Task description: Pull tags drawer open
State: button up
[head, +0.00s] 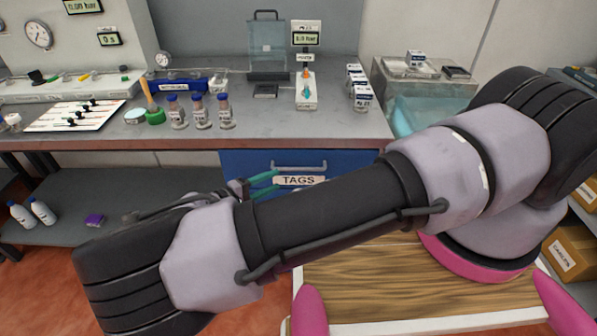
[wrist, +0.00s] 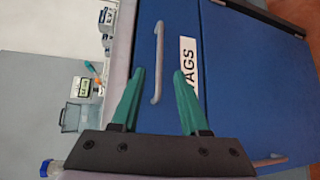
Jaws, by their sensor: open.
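The tags drawer (head: 240,165) is blue, with a white TAGS label (head: 299,181) and a grey bar handle (head: 299,166). It sits under the counter, and its front looks shut. My gripper (head: 277,181) has teal fingers and is at the drawer front, left of the label in the head view; my arm hides part of the front. In the wrist view my gripper (wrist: 160,72) is open. The handle (wrist: 158,55) runs lengthwise through the gap between the fingertips, with no visible contact. The TAGS label (wrist: 188,65) is just right of the fingertips there.
A low shelf (head: 120,205) is at left.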

aim_at(295, 170)
jog(key=shift+t, duration=0.5)
jog(key=x, duration=1)
jog(key=shift+w+d+f, duration=0.15)
jog(key=shift+f, duration=0.1)
grip_shut()
dwell(0.7)
